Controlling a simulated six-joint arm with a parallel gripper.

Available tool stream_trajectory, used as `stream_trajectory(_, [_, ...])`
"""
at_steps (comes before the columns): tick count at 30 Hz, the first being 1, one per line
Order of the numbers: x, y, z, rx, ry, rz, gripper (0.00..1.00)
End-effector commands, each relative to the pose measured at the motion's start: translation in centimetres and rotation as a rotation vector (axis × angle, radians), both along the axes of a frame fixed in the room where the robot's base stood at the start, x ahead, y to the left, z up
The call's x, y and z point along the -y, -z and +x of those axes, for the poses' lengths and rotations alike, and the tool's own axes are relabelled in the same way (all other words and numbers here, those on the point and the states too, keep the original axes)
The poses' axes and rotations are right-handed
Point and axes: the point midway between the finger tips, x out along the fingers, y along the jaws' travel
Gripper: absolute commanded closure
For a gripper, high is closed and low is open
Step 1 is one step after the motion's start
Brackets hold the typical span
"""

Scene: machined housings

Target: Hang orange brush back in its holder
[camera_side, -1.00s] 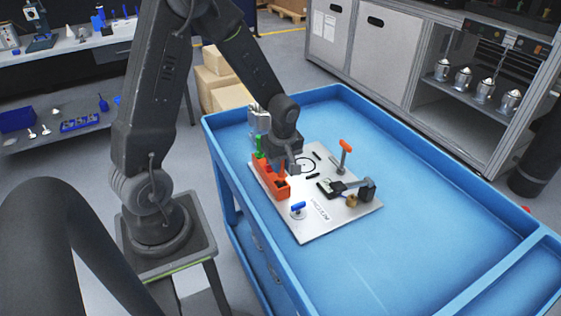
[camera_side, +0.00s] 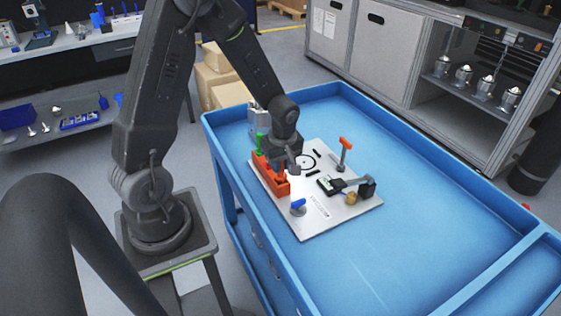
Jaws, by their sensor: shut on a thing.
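The orange holder block (camera_side: 267,180) stands along the left side of a pale metal plate (camera_side: 318,208). A green brush (camera_side: 260,140) stands upright in its far end. My gripper (camera_side: 286,166) is over the near half of the holder, shut on the orange brush (camera_side: 281,173). Only a small strip of the brush shows below my gripper, close to the holder. I cannot tell whether its lower end is inside a slot, because brush and holder are nearly the same colour and my wrist hides part of both.
On the plate are an upright orange T-handle (camera_side: 346,143), a black clamp-like device (camera_side: 330,185), a small brass part (camera_side: 351,198) and a blue-topped knob (camera_side: 298,204). The blue cart top (camera_side: 430,220) is clear to the right; its raised rim (camera_side: 222,170) runs close on the left.

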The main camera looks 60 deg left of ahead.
Motion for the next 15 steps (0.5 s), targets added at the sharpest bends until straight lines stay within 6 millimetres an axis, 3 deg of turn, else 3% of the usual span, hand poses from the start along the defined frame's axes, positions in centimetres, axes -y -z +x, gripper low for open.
stream_trajectory(7, [0.0,0.04,0.01,0.0,0.0,0.0,1.0])
stream_trajectory(8, [0.0,0.04,0.01,0.0,0.0,0.0,0.77])
stream_trajectory(15, [0.0,0.04,0.01,0.0,0.0,0.0,0.54])
